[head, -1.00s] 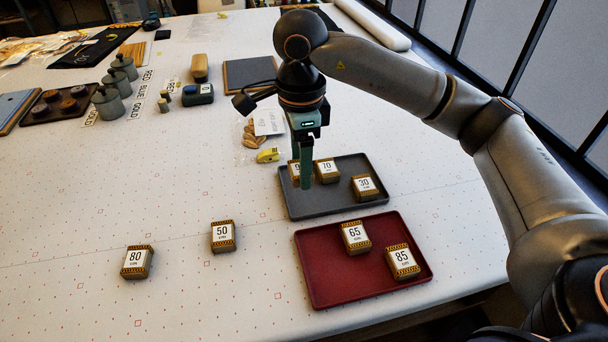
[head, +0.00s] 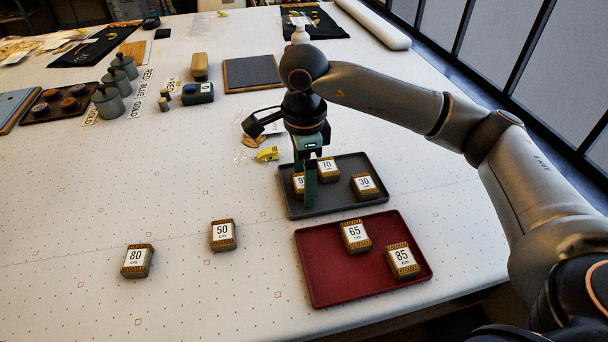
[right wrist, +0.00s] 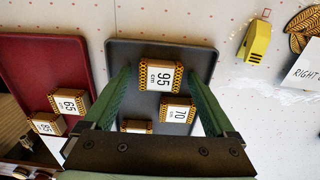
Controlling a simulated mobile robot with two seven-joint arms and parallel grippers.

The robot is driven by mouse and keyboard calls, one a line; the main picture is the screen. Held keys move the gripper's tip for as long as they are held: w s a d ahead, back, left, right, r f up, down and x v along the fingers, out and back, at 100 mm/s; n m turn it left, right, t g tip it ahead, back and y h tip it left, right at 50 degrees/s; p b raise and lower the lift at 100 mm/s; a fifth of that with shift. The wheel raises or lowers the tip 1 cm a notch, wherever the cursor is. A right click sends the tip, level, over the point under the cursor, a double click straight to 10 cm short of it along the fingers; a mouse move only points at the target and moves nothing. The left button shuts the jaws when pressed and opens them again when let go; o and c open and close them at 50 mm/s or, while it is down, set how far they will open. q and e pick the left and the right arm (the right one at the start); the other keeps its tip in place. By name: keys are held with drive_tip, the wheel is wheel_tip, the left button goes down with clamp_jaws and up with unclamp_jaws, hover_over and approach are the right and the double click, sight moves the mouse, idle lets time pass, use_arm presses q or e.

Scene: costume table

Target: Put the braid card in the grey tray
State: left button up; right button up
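The grey tray (head: 336,207) holds three braid cards: the 95 card (head: 299,183), the 70 card (head: 328,170) and the 30 card (head: 365,186). My right gripper (head: 307,192) is low over the left part of this tray, and one finger partly covers the 95 card. In the right wrist view my gripper (right wrist: 162,78) is open, with the 95 card (right wrist: 160,77) between the fingertips and small gaps at its sides. The 70 card (right wrist: 178,110) lies close to one finger. My left gripper is not in view.
The red tray (head: 325,291) in front holds the 65 card (head: 355,237) and the 85 card (head: 402,261). The 50 card (head: 223,236) and 80 card (head: 137,261) lie on the table. A yellow object (head: 267,154) is left of the grey tray.

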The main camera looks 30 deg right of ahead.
wheel_tip(320, 180, up, 12)
drive_tip(key=shift+r+p, duration=0.2)
drive_tip(key=shift+p, duration=0.25)
drive_tip(key=shift+s+f, duration=0.1)
idle(0.7)
